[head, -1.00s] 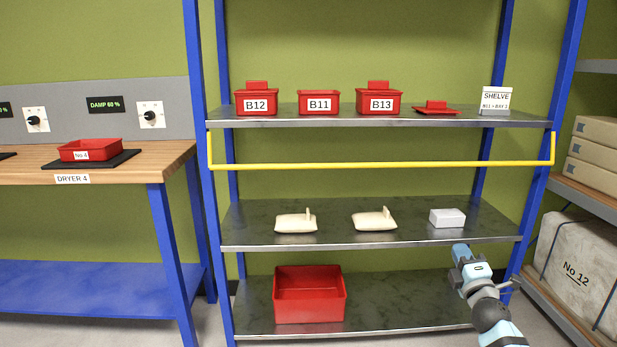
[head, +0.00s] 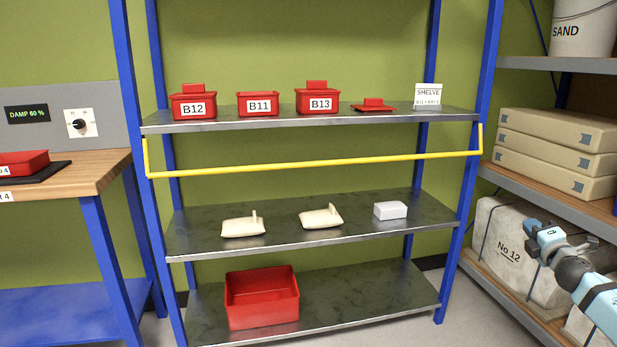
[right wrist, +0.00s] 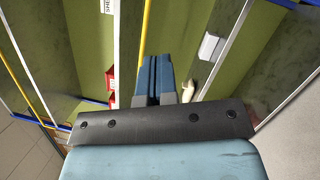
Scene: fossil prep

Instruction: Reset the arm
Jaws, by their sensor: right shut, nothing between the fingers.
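My right gripper (head: 540,230) is at the right of the head view, in front of the lower right shelving and clear of the blue-posted rack. In the right wrist view its two dark blue fingers (right wrist: 153,82) are together with nothing between them. My left gripper is in neither view. On the rack's top shelf (head: 300,120) stand red boxes B12 (head: 194,106), B11 (head: 258,104) and B13 (head: 317,101). B12 and B13 have red lids on; B11 shows no lid. A red lid (head: 374,105) lies flat to the right of B13.
A yellow bar (head: 310,165) crosses the rack's front below the top shelf. The middle shelf holds two cream bags (head: 243,227) (head: 321,217) and a white block (head: 390,210). A red bin (head: 262,300) sits below. Wrapped block No 12 (head: 507,248) is behind my right gripper.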

